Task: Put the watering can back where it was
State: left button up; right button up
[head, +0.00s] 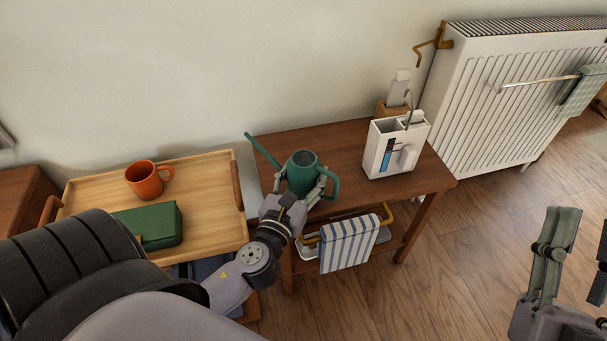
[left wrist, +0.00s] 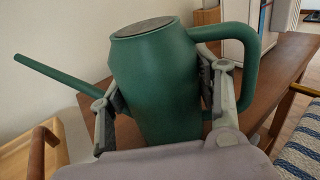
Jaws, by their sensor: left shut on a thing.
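The green watering can (head: 302,172) is upright at the left part of the small brown wooden table (head: 345,140). Its spout points up and left, and its handle is on the right. My left gripper (head: 306,190) is shut around the can's body. In the left wrist view the can (left wrist: 157,85) sits between the two fingers of that gripper (left wrist: 160,100). I cannot tell whether the can's base touches the tabletop. My right gripper (head: 583,240) is at the lower right, partly cut off, with its fingers apart and empty.
A white holder (head: 394,150) stands on the table's right part. A striped towel (head: 349,243) hangs on the front rail. Left of the table, a wooden tray (head: 212,170) holds an orange mug (head: 146,180) and a green box (head: 150,223). A white radiator (head: 520,95) is at right.

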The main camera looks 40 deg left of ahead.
pick_arm(q)
jog(key=o, duration=1.4)
jog(key=shift+f, duration=0.1)
